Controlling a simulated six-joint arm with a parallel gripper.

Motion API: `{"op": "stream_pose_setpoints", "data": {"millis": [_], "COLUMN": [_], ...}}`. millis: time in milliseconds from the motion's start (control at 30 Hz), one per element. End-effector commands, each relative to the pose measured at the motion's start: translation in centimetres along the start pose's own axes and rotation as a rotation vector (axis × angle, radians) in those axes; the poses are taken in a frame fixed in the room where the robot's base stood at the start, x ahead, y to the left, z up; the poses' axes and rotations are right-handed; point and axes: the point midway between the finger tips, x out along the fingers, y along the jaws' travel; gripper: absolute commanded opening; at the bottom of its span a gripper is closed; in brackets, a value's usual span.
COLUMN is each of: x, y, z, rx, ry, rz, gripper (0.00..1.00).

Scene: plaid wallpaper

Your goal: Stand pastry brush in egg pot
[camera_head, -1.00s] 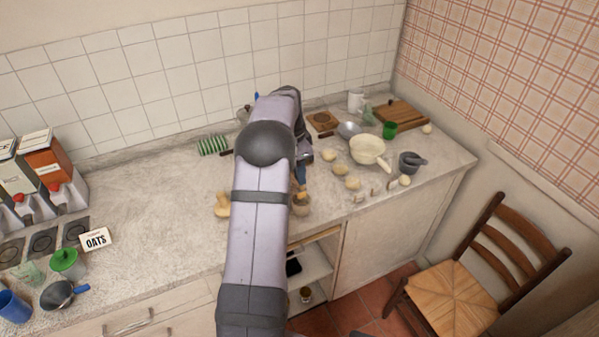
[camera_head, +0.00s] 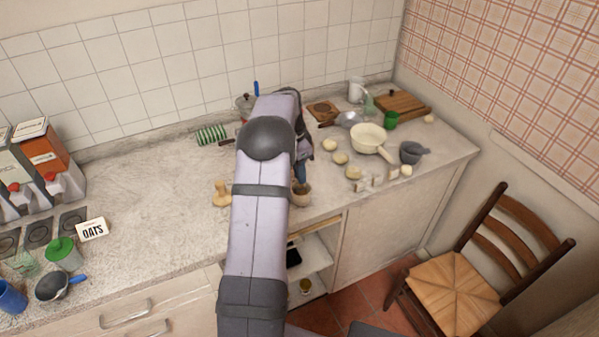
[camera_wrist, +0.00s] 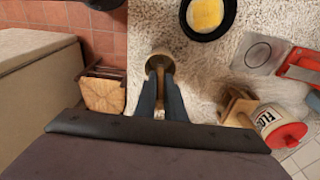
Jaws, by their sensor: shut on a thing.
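The egg pot (camera_head: 301,199) is a small brown pot near the front edge of the counter, just right of my arm. In the wrist view the pot (camera_wrist: 158,58) lies straight ahead of the fingertips. My gripper (camera_head: 301,178) is right above the pot, pointing down. In the wrist view my gripper (camera_wrist: 161,82) is shut on the pastry brush (camera_wrist: 160,76), a thin wooden piece between the dark blue fingers. The brush's lower end reaches to or into the pot's mouth; I cannot tell whether it touches the bottom. Fingers and pot hide most of the brush.
A wooden stand (camera_head: 222,195) is left of my arm. Several pale rolls (camera_head: 340,158), a cream pan (camera_head: 369,139) and a grey mortar (camera_head: 411,152) are to the right. A green striped roll (camera_head: 211,135) lies behind. An open shelf (camera_head: 314,254) is below the counter edge.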

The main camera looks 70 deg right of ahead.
Motion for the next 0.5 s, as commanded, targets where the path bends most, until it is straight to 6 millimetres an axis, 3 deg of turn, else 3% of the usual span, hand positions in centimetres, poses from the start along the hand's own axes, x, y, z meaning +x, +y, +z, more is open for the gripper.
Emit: {"op": "stream_pose_setpoints", "data": {"millis": [67, 100, 167, 500], "x": [-0.01, -0.01, -0.02, -0.14], "y": [0.0, 0.0, -0.01, -0.03], "z": [0.0, 0.0, 0.0, -0.01], "rx": [0.0, 0.0, 0.0, 0.0], "ry": [0.0, 0.0, 0.0, 0.0], "rz": [0.0, 0.0, 0.0, -0.001], "gripper": [0.0, 0.17, 0.31, 0.31]}}
